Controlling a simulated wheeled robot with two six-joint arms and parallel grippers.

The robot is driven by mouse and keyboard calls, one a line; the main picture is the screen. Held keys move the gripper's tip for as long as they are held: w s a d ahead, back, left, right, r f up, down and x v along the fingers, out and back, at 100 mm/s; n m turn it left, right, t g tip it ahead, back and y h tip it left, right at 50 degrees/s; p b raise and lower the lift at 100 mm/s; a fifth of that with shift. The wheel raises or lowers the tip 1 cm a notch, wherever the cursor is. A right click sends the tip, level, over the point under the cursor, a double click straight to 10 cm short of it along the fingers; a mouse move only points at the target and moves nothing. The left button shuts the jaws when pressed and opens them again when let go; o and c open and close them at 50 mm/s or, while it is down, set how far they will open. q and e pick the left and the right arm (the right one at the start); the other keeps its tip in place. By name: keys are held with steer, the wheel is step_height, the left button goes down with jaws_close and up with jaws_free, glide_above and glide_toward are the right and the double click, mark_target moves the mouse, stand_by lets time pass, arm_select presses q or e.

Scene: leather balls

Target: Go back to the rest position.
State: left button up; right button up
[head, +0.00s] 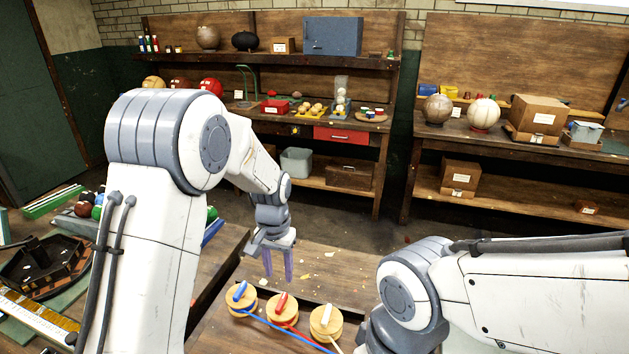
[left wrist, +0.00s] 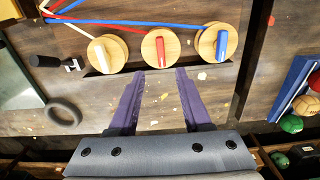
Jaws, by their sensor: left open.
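My left gripper (head: 278,262) hangs above the wooden bench (head: 330,262), behind the row of thread spools in the head view. In the left wrist view its two purple fingers (left wrist: 163,72) are apart with only bare bench between them. Three round wooden spools stand in a row: one with a blue handle (head: 240,296), one with a red handle (head: 282,308) and one with a white handle (head: 325,320). The fingers are apart from them. My right arm enters from the right in the head view; its gripper is not in view.
A dark ring (left wrist: 63,111) and a black-handled tool (left wrist: 55,62) lie on the bench in the left wrist view. A dark octagonal tray (head: 45,265) sits at the left in the head view. Shelves with balls and boxes stand at the back. The bench right of my left gripper is mostly clear.

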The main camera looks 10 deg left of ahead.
arm_select(q)
steer(key=s+d+r+m+b, duration=0.1)
steer(key=s+d+r, duration=0.25)
steer(key=s, duration=0.25)
steer(key=s+d+r+m, duration=0.1)
steer(key=s+d+r, duration=0.2)
steer(key=s+d, duration=0.25)
steer(key=s+r+m+h, duration=0.1)
steer(key=s+m, duration=0.1)
steer(key=s, duration=1.4)
steer(key=shift+s+m+b, duration=0.3)
steer(key=shift+m+b, duration=0.05)
steer(key=shift+m, duration=0.05)
steer(key=shift+d, duration=0.1)
